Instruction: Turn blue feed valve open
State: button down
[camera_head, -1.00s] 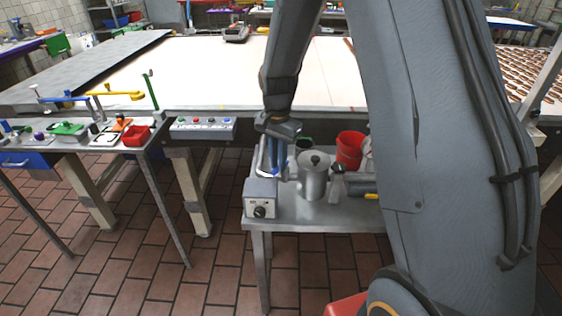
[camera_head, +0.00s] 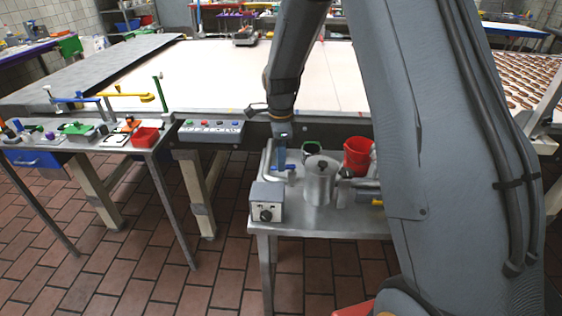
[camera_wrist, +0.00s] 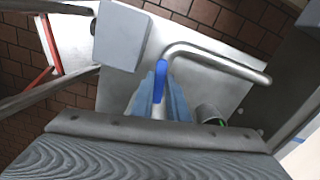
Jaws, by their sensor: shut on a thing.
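The blue feed valve (camera_wrist: 160,78) has a blue lever handle, seen between my gripper's fingers in the wrist view. In the head view its blue handle (camera_head: 288,167) shows just below my gripper, beside a bent metal pipe (camera_head: 266,158). The pipe also curves away to the right in the wrist view (camera_wrist: 215,53). My gripper (camera_head: 280,160) points down over the small metal table and is shut on the blue handle. Its fingers (camera_wrist: 158,98) stand on either side of the handle and hide its lower part.
A grey control box (camera_head: 266,200) stands at the front left of the small table (camera_head: 330,222). A metal pot (camera_head: 320,180) stands close right of my gripper, with a red cup (camera_head: 357,154) behind it.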

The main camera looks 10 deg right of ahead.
jog(key=shift+w+r+m, duration=0.1)
jog(key=shift+w+m, duration=0.1)
jog(key=shift+m, duration=0.2)
jog(key=c, duration=1.7)
grip_release()
jog(key=shift+s, duration=0.1)
jog(key=shift+r+b, duration=1.15)
jog(key=shift+r, duration=2.75)
jog(key=s+f+n, duration=0.1)
jog(key=s+n, duration=0.5)
jog(key=s, duration=0.1)
jog(key=s+d+f+n+t, duration=0.1)
jog(key=s+n, duration=0.6)
jog(key=s, duration=0.1)
jog(key=s+d+f+n, duration=0.1)
jog(key=s+n, duration=0.6)
jog(key=s, duration=0.1)
jog(key=shift+s+f, duration=0.1)
jog(key=shift+f, duration=0.25)
